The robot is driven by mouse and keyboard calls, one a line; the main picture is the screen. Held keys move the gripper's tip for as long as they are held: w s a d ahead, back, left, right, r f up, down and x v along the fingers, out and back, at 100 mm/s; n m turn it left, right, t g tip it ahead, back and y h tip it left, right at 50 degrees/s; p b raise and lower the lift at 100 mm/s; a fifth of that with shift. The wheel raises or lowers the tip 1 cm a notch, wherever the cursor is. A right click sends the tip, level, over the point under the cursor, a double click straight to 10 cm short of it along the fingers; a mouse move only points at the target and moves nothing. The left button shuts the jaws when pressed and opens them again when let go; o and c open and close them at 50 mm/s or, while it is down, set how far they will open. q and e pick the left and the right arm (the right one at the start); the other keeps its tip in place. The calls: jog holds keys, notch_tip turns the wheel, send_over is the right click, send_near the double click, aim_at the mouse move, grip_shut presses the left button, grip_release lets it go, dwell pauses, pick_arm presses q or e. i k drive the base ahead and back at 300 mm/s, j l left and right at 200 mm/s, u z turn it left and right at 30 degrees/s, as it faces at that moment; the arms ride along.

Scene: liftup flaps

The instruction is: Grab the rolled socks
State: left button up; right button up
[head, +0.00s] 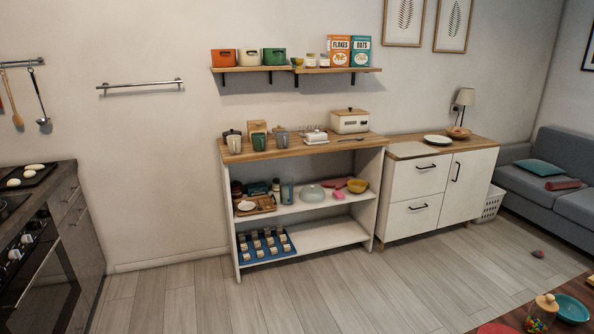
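A small rounded grey and reddish bundle (537,253), which looks like the rolled socks, lies on the wooden floor at the right, in front of the sofa. It is too small to make out in detail. Nothing touches it. Neither of my grippers shows in the head view.
A grey sofa (568,170) stands at the right, behind the bundle. A wooden table (500,317) with a jar (541,313) and a teal bowl (572,308) fills the lower right corner. A white cabinet (418,211) and open shelf unit (325,232) line the wall. The middle floor is clear.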

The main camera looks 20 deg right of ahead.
aim_at(537, 254)
jog(key=i+z, duration=0.15)
jog(key=i, duration=0.35)
jog(key=i+z, duration=0.15)
jog(key=i, duration=0.35)
jog(key=i+j+z, duration=0.15)
jog(key=i, duration=0.35)
jog(key=i+j+z, duration=0.15)
jog(key=i, duration=0.35)
jog(key=i+l+z, duration=0.2)
jog(key=i+z, duration=0.25)
jog(key=i+l+z, duration=0.1)
jog(key=i+z, duration=0.15)
jog(key=z, duration=0.2)
jog(key=i+z, duration=0.4)
jog(key=i+j+z, duration=0.2)
jog(key=z, duration=0.25)
jog(key=i+l, duration=0.25)
jog(key=i, duration=0.3)
jog(key=i+l+z, duration=0.15)
jog(key=i, duration=0.4)
jog(key=i+l, duration=0.25)
jog(key=i, duration=0.3)
jog(key=i+l, duration=0.25)
jog(key=l, duration=0.15)
jog(key=i+l+u, duration=0.1)
jog(key=i+l, duration=0.15)
jog(key=i+j, duration=0.2)
jog(key=i, duration=0.25)
jog(key=i+j+z, duration=0.1)
jog(key=i, duration=0.35)
